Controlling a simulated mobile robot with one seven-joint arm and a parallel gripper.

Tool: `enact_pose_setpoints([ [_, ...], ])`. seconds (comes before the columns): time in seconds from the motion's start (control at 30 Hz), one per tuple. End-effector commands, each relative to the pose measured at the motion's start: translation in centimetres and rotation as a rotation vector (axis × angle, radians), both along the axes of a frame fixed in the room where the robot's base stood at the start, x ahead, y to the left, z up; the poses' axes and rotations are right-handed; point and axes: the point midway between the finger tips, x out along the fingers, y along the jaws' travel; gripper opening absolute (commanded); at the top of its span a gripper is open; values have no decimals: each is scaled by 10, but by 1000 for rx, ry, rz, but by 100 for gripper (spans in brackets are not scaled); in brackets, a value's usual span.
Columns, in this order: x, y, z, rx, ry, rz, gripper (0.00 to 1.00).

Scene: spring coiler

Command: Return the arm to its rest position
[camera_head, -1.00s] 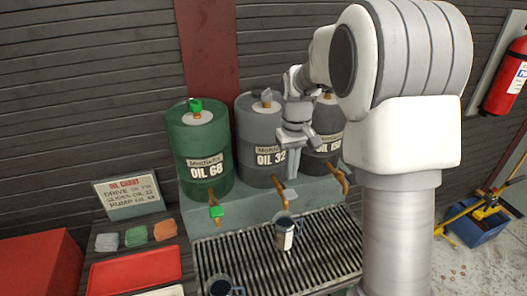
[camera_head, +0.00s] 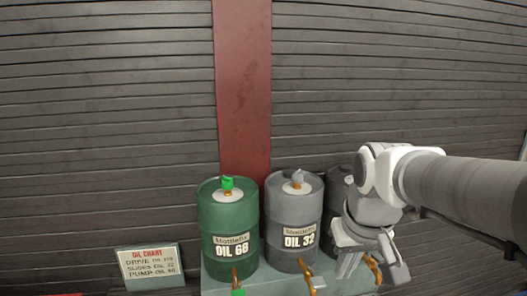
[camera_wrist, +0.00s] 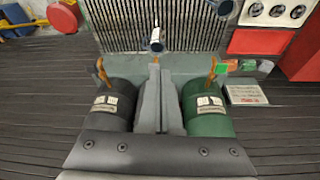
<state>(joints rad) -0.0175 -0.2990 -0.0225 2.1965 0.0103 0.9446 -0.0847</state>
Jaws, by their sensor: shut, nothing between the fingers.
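My gripper (camera_head: 346,270) is at the lower right of the head view, in front of the rightmost dark drum (camera_head: 338,190). Its two fingers are shut together and empty in the wrist view (camera_wrist: 155,75). My arm comes in from the right edge, roughly level, and bends down at the wrist. The gripper is apart from the mugs; one mug (camera_wrist: 156,42) stands on the grate, and part of another mug (camera_wrist: 222,8) shows at the wrist view's top edge.
A green OIL 68 drum (camera_head: 228,225) and a grey OIL 32 drum (camera_head: 293,220) stand against the slatted wall (camera_head: 110,100). Brass taps stick out in front. An oil chart sign (camera_head: 150,266) is at lower left. The drip grate (camera_wrist: 185,30) shows in the wrist view. Space above the drums is clear.

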Motion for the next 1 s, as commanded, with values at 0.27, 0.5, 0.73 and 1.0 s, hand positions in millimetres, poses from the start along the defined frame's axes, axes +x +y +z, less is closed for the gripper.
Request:
enact_pose_setpoints([
  [0.27, -57, 0, 5, 8, -105, -37, 0],
  [0.5, -90, 0, -1, 13, -173, -63, 0],
  [0.73, -100, 0, -5, 15, -192, -73, 0],
  [1.0, -100, 0, -5, 15, -192, -73, 0],
])
